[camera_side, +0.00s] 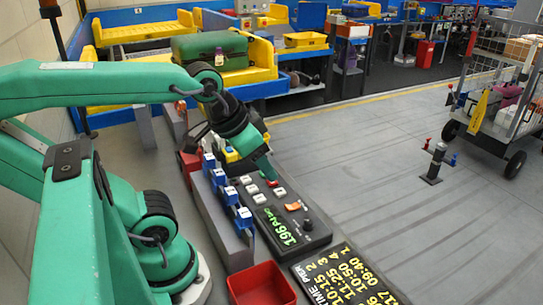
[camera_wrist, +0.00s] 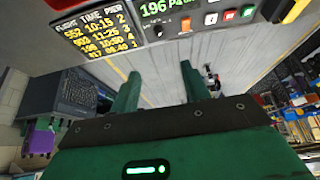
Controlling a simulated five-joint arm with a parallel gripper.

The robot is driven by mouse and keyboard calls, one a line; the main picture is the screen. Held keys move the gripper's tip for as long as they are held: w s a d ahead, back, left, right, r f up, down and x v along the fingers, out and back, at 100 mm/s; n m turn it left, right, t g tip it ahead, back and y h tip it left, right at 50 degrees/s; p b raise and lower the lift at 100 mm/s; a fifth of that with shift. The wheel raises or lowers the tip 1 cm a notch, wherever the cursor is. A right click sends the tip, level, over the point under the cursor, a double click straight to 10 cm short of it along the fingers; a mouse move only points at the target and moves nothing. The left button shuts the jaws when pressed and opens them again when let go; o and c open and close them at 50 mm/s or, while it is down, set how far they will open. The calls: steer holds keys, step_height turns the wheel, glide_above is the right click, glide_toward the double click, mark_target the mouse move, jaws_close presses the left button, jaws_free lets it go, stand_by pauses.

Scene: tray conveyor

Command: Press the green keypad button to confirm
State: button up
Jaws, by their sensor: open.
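The dark keypad panel (camera_side: 318,238) lies beside the blue-topped row, with a lit green display (camera_side: 282,226), several white buttons (camera_side: 259,198), a red button (camera_side: 272,183) and an orange switch (camera_side: 293,206). I cannot tell for sure which is the green confirm button; in the side view my gripper covers the panel's far end. My gripper (camera_side: 266,172) points down over that end, close to the red button; contact is unclear. In the wrist view its fingers (camera_wrist: 160,85) are apart and empty.
A flight-time board (camera_side: 345,275) lies at the panel's near end, beside a red tray (camera_side: 262,285). Blue-topped blocks (camera_side: 230,195) line the panel's left side. A conveyor with a green suitcase (camera_side: 210,50) stands behind.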

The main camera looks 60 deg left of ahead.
jaws_close()
stand_by(1.8)
